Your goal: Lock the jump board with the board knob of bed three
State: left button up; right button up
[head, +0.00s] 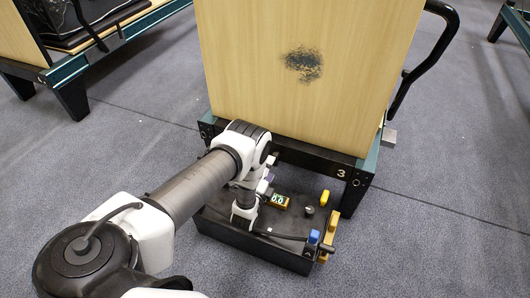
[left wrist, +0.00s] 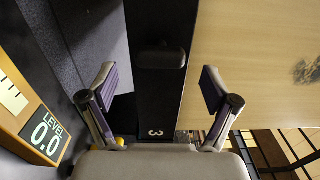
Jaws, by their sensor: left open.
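The jump board (head: 305,60) is a tall pale wood panel standing upright on bed three, with a dark speckled patch. The black end rail (head: 310,159) under it carries a white 3. In the left wrist view a dark rounded knob (left wrist: 161,57) sits on this rail, and the board (left wrist: 250,60) is to the right. My left gripper (left wrist: 160,88) is open and empty, its fingers on either side of the rail in the picture, with the knob beyond the fingertips. In the head view my left gripper (head: 267,177) is partly hidden by my arm, and the knob is hidden.
Grey floor is open around.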

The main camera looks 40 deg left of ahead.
pick_arm(q)
jog(key=v, duration=0.7)
